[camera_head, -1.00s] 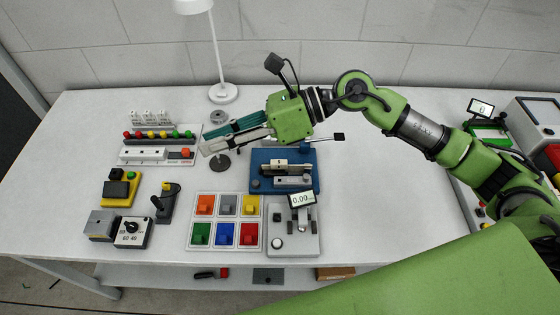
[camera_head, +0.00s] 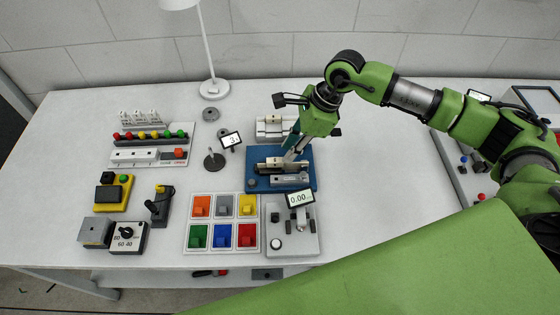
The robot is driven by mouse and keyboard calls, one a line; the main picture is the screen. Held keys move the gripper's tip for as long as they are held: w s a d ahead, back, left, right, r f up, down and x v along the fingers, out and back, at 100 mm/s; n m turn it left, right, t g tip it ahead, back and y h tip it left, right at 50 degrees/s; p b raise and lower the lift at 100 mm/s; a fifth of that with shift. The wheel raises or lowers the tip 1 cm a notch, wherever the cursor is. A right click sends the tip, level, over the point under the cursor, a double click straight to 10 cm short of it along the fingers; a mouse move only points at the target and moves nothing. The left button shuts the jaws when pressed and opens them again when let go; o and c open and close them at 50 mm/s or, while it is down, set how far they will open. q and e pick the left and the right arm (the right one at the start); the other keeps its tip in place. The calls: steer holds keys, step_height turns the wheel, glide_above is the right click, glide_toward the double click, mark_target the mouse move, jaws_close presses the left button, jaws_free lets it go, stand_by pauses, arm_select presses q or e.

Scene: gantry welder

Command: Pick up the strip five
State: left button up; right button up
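My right gripper (camera_head: 292,152) points down over the blue fixture (camera_head: 261,183) on the table. Its fingertips are just above or at the fixture's metal parts. Their gap is too small to read, and I cannot tell whether they touch anything. A grey metal bar (camera_head: 290,180) lies along the front of the fixture, with dark and pale parts behind it. No piece is readably marked as strip five. A white holder (camera_head: 270,127) stands behind the fixture, partly hidden by the gripper. My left gripper is not in view.
In front are a tray of coloured blocks (camera_head: 222,220) and a gauge (camera_head: 291,232). A lamp (camera_head: 214,88) stands behind.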

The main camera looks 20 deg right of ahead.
mark_target(280, 163)
steer(key=shift+a+f, duration=0.2)
steer(key=p+x, duration=0.1)
steer(key=x, duration=0.1)
steer(key=p+x, duration=0.1)
steer(key=x, duration=0.1)
steer(key=shift+w+a+p, duration=0.15)
steer(key=shift+a+p, duration=0.25)
steer(key=shift+a, duration=0.05)
steer(key=shift+f, duration=0.35)
steer(key=c, duration=0.6)
